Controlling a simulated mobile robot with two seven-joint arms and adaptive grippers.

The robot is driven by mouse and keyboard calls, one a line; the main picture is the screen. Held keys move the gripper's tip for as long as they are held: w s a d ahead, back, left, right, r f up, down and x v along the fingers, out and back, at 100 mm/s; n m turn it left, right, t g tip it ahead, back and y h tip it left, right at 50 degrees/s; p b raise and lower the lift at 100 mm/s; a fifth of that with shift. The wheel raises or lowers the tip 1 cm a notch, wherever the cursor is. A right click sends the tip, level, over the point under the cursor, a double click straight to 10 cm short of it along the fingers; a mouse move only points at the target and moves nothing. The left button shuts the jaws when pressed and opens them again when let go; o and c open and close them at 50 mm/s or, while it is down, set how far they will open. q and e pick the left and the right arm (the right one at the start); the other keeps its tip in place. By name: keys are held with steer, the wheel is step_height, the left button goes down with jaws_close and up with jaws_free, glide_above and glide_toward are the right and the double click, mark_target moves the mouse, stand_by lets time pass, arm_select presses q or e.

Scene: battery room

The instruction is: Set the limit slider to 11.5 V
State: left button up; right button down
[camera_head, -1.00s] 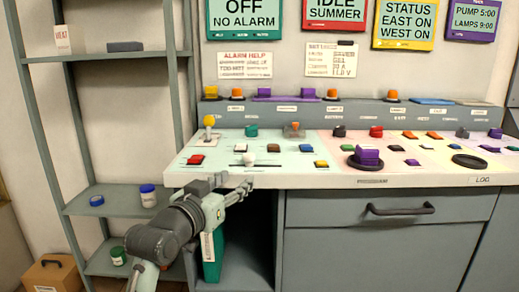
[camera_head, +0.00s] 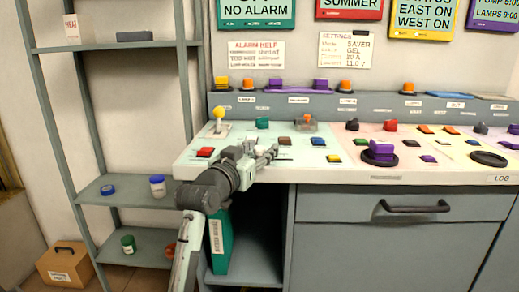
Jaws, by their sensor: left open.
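My left gripper (camera_head: 266,154) is open over the front left part of the pale green console panel (camera_head: 307,157). Its fingers point right, low over the panel. The limit slider is hidden behind the gripper and its fingers, so I cannot tell where its knob stands or whether the fingers touch it. A settings note (camera_head: 345,50) hangs on the wall; its small lines are hard to read. My right gripper is not in view.
A yellow-topped lever (camera_head: 219,113), a red button (camera_head: 205,152), a brown button (camera_head: 284,141) and a yellow button (camera_head: 334,158) stand near the gripper. A purple knob (camera_head: 381,150) is further right. A shelf (camera_head: 128,195) stands at left.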

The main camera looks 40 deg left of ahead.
arm_select(q)
steer(key=shift+c, duration=0.5)
steer(key=shift+c, duration=1.4)
jaws_close()
